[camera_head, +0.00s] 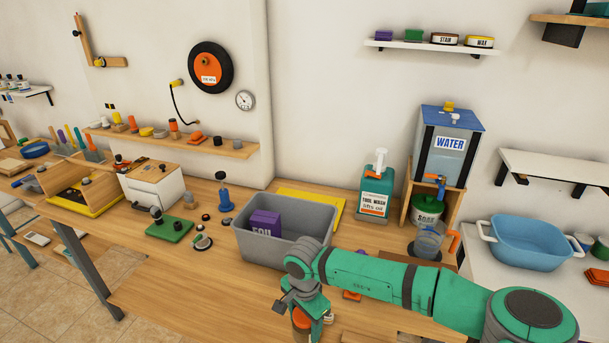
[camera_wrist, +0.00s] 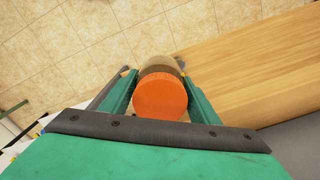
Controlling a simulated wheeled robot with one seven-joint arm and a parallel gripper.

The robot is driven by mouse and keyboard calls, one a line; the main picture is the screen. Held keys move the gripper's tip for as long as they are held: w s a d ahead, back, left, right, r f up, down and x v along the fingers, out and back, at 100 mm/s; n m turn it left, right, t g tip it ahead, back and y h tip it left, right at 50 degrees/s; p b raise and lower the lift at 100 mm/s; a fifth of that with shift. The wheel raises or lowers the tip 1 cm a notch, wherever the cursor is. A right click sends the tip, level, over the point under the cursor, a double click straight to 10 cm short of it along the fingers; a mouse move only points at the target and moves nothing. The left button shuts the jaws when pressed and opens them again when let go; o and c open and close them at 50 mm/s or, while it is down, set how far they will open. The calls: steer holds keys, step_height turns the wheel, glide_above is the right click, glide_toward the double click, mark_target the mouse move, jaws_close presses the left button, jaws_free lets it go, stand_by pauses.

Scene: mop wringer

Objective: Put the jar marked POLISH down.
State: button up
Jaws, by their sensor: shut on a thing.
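My gripper (camera_head: 312,308) points down at the front of the bench (camera_head: 170,285), lower middle in the head view. It is shut on a jar, whose orange-brown side (camera_head: 301,318) shows partly below the wrist. In the wrist view the jar (camera_wrist: 160,96) has a round orange lid, with a dark band and a clear, pale part beyond it. The green fingers (camera_wrist: 160,84) stand on both sides of it. No label can be read on it, so the POLISH marking is not visible. The jar appears near the bench edge, with tiled floor past it; its height above the bench cannot be told.
A grey bin (camera_head: 262,248) with a purple box (camera_head: 265,222) stands just behind my gripper. A tool wash bottle (camera_head: 376,192), a water tank (camera_head: 445,145) and a clear jug (camera_head: 428,243) are further right. The bench front left of my gripper is clear.

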step_height(320, 180, down, 7)
steer(key=w+n, duration=0.2)
steer(key=n, duration=0.4)
